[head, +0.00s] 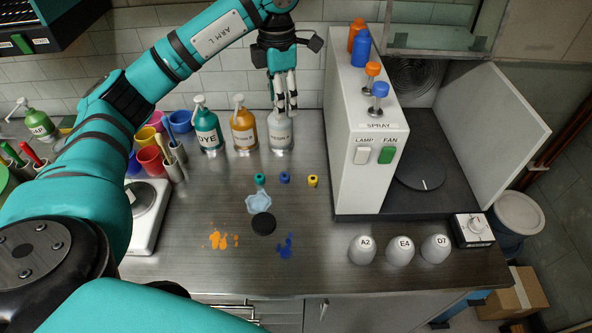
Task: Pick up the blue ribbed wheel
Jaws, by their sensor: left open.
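A small blue wheel-like piece (285,177) stands on the metal bench, between a teal one (259,179) and a yellow one (312,181). Its ribs are too small to make out. My left gripper (286,106) is open with its fingers pointing down, above and behind the small pieces in the picture. Its fingers overlap the top of a pale pump bottle (281,134), and I cannot tell whether they touch it. The blue piece is apart from the gripper. My right gripper is not in view.
A green bottle (207,134) and an amber bottle (243,133) stand left of the pale one. A white spray booth (362,180) stands to the right. A black disc (263,223), paint blots and several labelled white domes (400,250) are nearer the front edge.

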